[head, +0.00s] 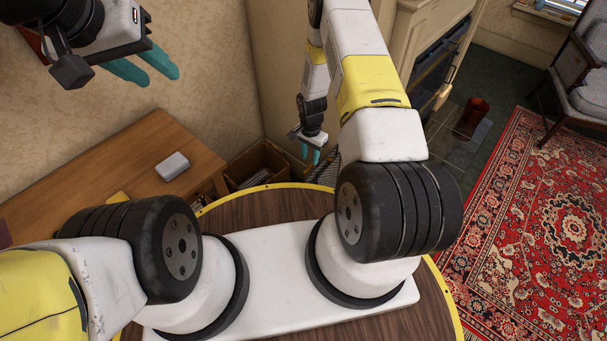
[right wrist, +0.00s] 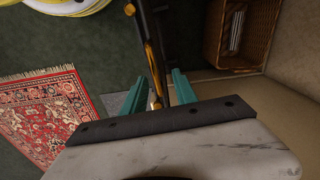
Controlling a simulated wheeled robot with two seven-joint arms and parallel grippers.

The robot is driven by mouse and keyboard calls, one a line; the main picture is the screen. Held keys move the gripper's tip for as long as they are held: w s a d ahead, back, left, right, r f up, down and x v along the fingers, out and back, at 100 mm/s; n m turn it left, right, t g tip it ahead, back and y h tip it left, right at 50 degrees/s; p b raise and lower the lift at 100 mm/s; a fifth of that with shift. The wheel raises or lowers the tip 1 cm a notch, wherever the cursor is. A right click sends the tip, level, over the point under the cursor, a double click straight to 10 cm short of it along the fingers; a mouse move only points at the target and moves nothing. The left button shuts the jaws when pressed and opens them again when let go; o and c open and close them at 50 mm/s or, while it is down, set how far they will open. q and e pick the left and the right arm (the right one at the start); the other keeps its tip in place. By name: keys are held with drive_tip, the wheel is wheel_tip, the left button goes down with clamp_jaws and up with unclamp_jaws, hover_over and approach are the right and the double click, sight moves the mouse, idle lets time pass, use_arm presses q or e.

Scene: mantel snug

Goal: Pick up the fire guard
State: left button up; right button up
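A dark frame with a brass edge, apparently the fire guard (right wrist: 153,62), shows nearly edge-on in the right wrist view. It runs from the top down between the fingers of my right gripper (right wrist: 158,94). The fingers are apart, with a gap on each side of it; contact at its lower end cannot be told. In the head view my right gripper (head: 310,154) points down past the table's far edge. A dark striped piece beside it, partly behind my arm, may be the same guard (head: 326,172). My left gripper (head: 162,79) is open and empty at upper left.
A wooden desk (head: 120,165) with a small grey box (head: 172,166) stands at left. A wicker basket (head: 258,163) stands by the wall. The fireplace (head: 435,70) has a red bucket (head: 474,117) near it. A red rug (head: 540,220) and armchair (head: 585,80) lie right.

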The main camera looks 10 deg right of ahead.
sight(311, 173)
drive_tip(key=f, duration=0.9)
drive_tip(key=shift+s+d, duration=0.2)
drive_tip(key=shift+s, duration=0.2)
drive_tip(key=shift+r, duration=0.1)
clamp_jaws()
idle(0.7)
